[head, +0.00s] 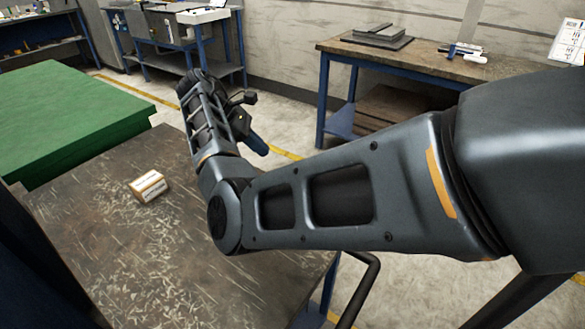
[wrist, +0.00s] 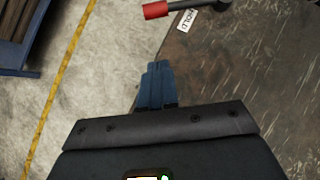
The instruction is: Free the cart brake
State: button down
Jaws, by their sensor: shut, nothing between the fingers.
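A lever with a red grip (wrist: 156,11) and a grey rod shows at the top of the wrist view, partly cut off by the frame edge. A white label reading HOLD (wrist: 187,20) lies beside the rod on the dark, scratched worktop (wrist: 235,60). My gripper (wrist: 158,66) has its blue fingers together and empty, apart from the red grip. In the head view my gripper (head: 260,148) hangs past the far edge of the worn worktop (head: 130,250). The lever is not visible in the head view, where my arm covers part of the scene.
A small white and orange box (head: 149,186) sits on the worktop. A green-topped table (head: 70,115) stands at the left. A workbench (head: 425,65) with blue legs stands at the back right. A black bent tube (head: 365,287) shows at the front. Bare floor lies between.

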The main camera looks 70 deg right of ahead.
jog(key=x, duration=0.9)
jog(key=shift+s+f+b, duration=0.1)
jog(key=shift+s+b, duration=0.1)
jog(key=shift+b, duration=0.15)
jog(key=shift+s+d+f+p, duration=0.15)
jog(key=shift+s+d+f, duration=0.1)
jog(key=shift+s, duration=0.4)
jog(key=shift+s+d+f+p, duration=0.15)
jog(key=shift+s+d+f, duration=0.1)
jog(key=shift+s, duration=0.4)
jog(key=shift+s+d+f+p, duration=0.15)
jog(key=shift+s+d, duration=0.1)
jog(key=shift+s, duration=0.45)
jog(key=shift+d, duration=0.15)
